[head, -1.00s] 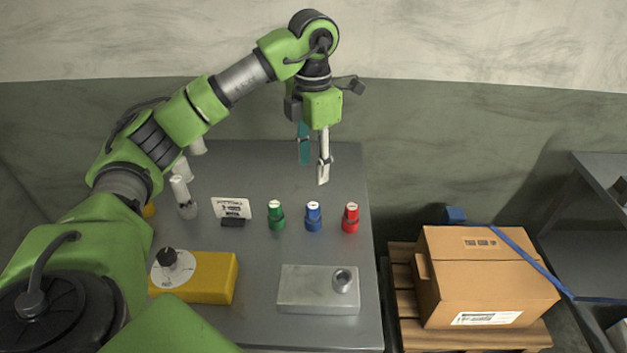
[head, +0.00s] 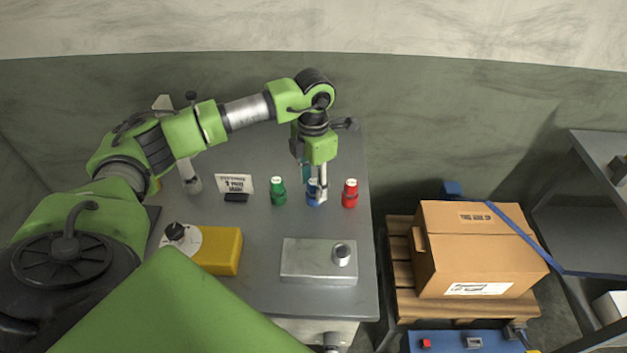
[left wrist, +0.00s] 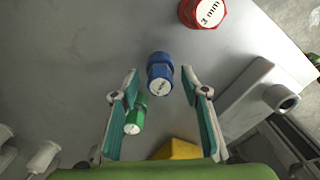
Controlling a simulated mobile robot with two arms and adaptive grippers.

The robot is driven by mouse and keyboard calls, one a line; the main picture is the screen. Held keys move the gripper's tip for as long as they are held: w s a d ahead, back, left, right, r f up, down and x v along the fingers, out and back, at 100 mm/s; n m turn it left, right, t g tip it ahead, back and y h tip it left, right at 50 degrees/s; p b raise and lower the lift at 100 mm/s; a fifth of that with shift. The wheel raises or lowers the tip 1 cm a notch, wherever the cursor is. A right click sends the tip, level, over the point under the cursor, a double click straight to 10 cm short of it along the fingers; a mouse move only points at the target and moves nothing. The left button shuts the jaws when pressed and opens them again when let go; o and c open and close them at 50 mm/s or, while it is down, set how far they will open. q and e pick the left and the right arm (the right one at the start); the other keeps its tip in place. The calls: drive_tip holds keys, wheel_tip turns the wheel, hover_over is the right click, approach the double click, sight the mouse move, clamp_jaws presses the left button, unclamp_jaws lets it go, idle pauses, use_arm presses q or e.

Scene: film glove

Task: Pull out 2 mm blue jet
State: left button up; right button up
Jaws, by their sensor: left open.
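The blue jet (head: 313,196) stands upright on the grey table, between the green jet (head: 278,191) and the red jet (head: 350,193). In the head view it is partly hidden by my left gripper (head: 315,188). In the left wrist view the blue jet (left wrist: 160,72) lies ahead of and between the open fingers of the left gripper (left wrist: 163,85), apart from both. The green jet (left wrist: 136,117) shows close to the left finger there, and the red jet (left wrist: 203,12), labelled "3 mm", is at the top. The blue jet's label is too small to read. My right gripper is not seen.
A metal block with a round socket (head: 305,262) sits in front of the jets. A yellow box with a black knob (head: 222,252) and a small sign (head: 235,184) are to the left. A cardboard box (head: 470,250) stands on a pallet beyond the table's right edge.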

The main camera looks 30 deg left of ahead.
sight(313, 181)
use_arm(q)
clamp_jaws()
drive_tip(key=shift+r+p, duration=0.3)
drive_tip(key=shift+r, duration=0.3)
idle(0.5)
drive_tip(key=shift+r+p, duration=1.25)
drive_tip(key=shift+r, duration=0.9)
drive_tip(key=shift+r, duration=0.1)
drive_tip(key=shift+r+p, duration=0.75)
drive_tip(key=shift+r, duration=0.65)
